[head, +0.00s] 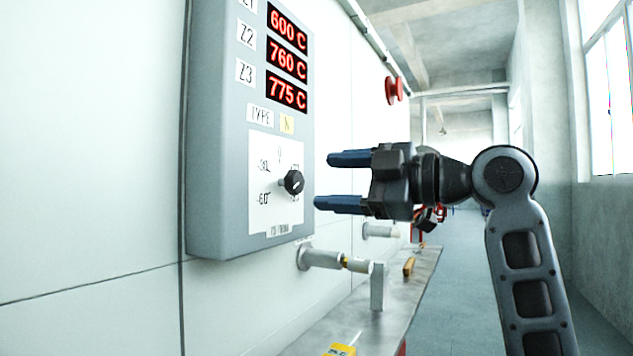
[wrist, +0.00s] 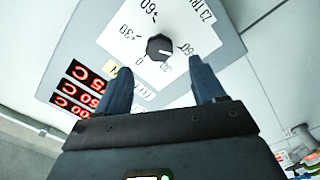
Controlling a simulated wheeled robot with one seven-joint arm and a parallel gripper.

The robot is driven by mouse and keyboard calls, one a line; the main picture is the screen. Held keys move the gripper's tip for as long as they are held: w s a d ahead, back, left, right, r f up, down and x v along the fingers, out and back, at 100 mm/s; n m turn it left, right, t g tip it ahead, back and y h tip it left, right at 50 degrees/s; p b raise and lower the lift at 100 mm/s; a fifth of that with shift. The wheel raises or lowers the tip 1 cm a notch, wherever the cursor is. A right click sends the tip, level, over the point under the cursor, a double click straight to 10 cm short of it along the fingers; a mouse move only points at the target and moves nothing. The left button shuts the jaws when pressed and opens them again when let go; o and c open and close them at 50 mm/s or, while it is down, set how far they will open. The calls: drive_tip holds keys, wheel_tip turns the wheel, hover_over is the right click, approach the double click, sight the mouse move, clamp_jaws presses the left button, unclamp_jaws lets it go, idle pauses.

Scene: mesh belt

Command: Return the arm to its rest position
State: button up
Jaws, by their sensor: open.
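My gripper (head: 335,181) is at the middle of the head view, its two blue fingers pointing left toward the control panel. The fingers are apart and nothing is between them. The black dial knob (head: 292,182) on the panel's white scale plate (head: 270,205) is just beyond the fingertips, with a small gap. In the wrist view, the fingers (wrist: 160,85) point at the knob (wrist: 160,47), which sits ahead of them, between their lines. My arm comes in from the right of the head view, bent at the elbow.
The grey panel box (head: 215,150) shows red readouts of 600, 760 and 775 C. Below, a pipe stub (head: 322,258) sticks out over a metal ledge (head: 330,325) with a yellow object (head: 340,350). The aisle floor (head: 460,270) looks clear.

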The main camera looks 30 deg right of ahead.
drive_tip(key=shift+s+d, duration=0.3)
drive_tip(key=shift+s, duration=0.15)
wheel_tip(320, 180, down, 18)
drive_tip(key=a+m+t+h+p, duration=0.1)
drive_tip(key=m+t+h+p, duration=0.3)
drive_tip(key=m, duration=0.7)
drive_tip(key=s+a+f+m+g+h+p, duration=0.15)
drive_tip(key=s+f+m+h, duration=0.35)
drive_tip(key=s+f, duration=0.6)
drive_tip(key=s+a+f+m+g+p, duration=0.1)
drive_tip(key=s+p, duration=0.2)
drive_tip(key=s, duration=1.3)
drive_tip(key=s+f+m+g+h+p, duration=0.1)
drive_tip(key=s+p, duration=0.2)
drive_tip(key=s, duration=1.3)
drive_tip(key=shift+s+a+m+h, duration=0.3)
drive_tip(key=shift+s+a, duration=0.05)
drive_tip(key=shift+a, duration=0.05)
